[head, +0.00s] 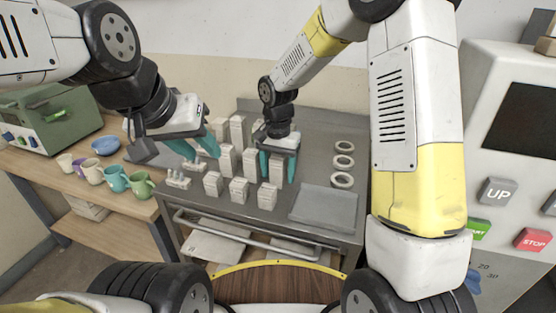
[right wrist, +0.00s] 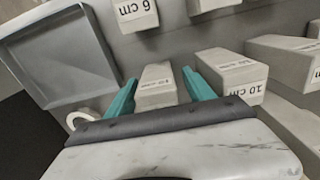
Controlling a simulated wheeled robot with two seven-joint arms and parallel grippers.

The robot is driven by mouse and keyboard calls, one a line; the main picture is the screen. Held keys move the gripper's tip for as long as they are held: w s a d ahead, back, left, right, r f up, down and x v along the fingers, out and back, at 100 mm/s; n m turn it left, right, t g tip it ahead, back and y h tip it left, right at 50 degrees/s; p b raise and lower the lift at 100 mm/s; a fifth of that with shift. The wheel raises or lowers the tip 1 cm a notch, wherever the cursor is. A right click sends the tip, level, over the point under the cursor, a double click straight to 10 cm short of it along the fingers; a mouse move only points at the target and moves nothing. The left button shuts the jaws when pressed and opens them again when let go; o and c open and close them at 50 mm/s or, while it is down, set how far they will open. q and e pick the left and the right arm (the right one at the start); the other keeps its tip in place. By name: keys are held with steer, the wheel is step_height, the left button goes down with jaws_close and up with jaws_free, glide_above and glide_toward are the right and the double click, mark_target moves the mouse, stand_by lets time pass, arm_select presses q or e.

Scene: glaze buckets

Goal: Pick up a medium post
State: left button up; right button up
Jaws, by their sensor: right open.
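Pale grey posts stand in rows on the metal table: short ones in front, such as this short post (head: 267,196), medium ones in the middle, such as this medium post (head: 227,160), and tall ones behind (head: 237,130). My right gripper (head: 278,172) is open, pointing down at the right end of the middle row. In the right wrist view, a post (right wrist: 157,84) stands between its teal fingers, with gaps visible; its label is unreadable. The post beside it (right wrist: 226,72) is labelled 10 cm. My left gripper (head: 203,157) is open and empty, left of the posts.
A short post labelled 6 cm (right wrist: 135,12) stands nearby. A grey tray (head: 325,206) and several white rings (head: 343,162) are right of the posts. Small white pieces (head: 178,180) lie at left. Mugs (head: 115,178) and a blue bowl (head: 105,145) stand on the wooden bench.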

steer(key=shift+f, duration=0.2)
steer(key=shift+r, duration=0.1)
jaws_close()
